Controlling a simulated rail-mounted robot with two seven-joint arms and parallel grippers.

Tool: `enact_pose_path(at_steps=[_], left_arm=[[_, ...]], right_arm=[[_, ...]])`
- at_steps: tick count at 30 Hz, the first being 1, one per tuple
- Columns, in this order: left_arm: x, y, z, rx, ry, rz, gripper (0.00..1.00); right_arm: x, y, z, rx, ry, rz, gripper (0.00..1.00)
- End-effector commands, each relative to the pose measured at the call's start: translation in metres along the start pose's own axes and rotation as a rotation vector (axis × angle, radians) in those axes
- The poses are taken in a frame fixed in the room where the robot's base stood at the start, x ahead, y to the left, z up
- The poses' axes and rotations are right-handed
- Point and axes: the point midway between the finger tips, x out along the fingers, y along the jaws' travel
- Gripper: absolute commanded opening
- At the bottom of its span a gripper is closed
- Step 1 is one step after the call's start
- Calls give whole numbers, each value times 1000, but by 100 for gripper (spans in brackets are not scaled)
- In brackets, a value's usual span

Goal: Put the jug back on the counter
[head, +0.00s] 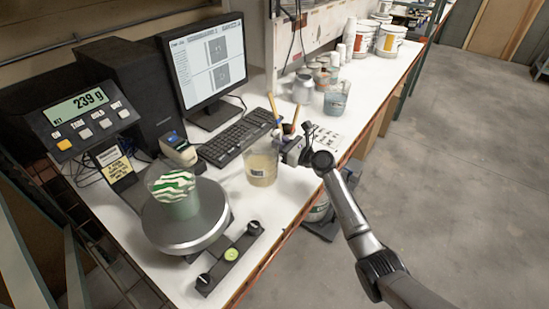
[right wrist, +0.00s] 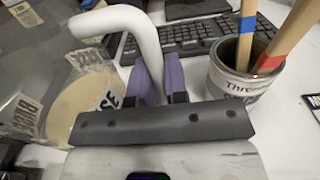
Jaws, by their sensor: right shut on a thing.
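The jug (head: 262,166) is a clear, ribbed-looking vessel with beige liquid in it, upright over the white counter (head: 283,208) in front of the keyboard. In the right wrist view the jug (right wrist: 82,112) is at the left, with its pale curved handle (right wrist: 135,22) rising above. My right gripper (head: 284,148) comes in from the right of the jug. In the right wrist view its purple-padded fingers (right wrist: 158,82) are shut on the handle. I cannot tell whether the jug's base touches the counter. My left gripper is not in view.
A can with stir sticks (right wrist: 240,85) stands close to the right gripper. A round scale (head: 185,232) bears a green-and-white patterned cup (head: 176,192); its display (head: 80,107) reads 239 g. The keyboard (head: 236,140) and monitor (head: 208,65) are behind. Pails and cans line the counter further back.

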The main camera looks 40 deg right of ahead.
Motion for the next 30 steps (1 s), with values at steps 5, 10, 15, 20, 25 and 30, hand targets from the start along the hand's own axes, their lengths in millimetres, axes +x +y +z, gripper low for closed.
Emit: enact_pose_path(at_steps=[5,10,15,20,25,30], left_arm=[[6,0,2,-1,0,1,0],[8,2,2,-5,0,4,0],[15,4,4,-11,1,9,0],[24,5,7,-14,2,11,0],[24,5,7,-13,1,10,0],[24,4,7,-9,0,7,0]], right_arm=[[14,2,-7,1,-4,-1,0],[17,3,-11,0,-3,-1,0],[17,3,-26,2,-2,-1,0],[17,3,-46,3,-2,-1,0],[17,3,-48,-1,-4,-1,0],[17,3,-49,0,-3,-1,0]])
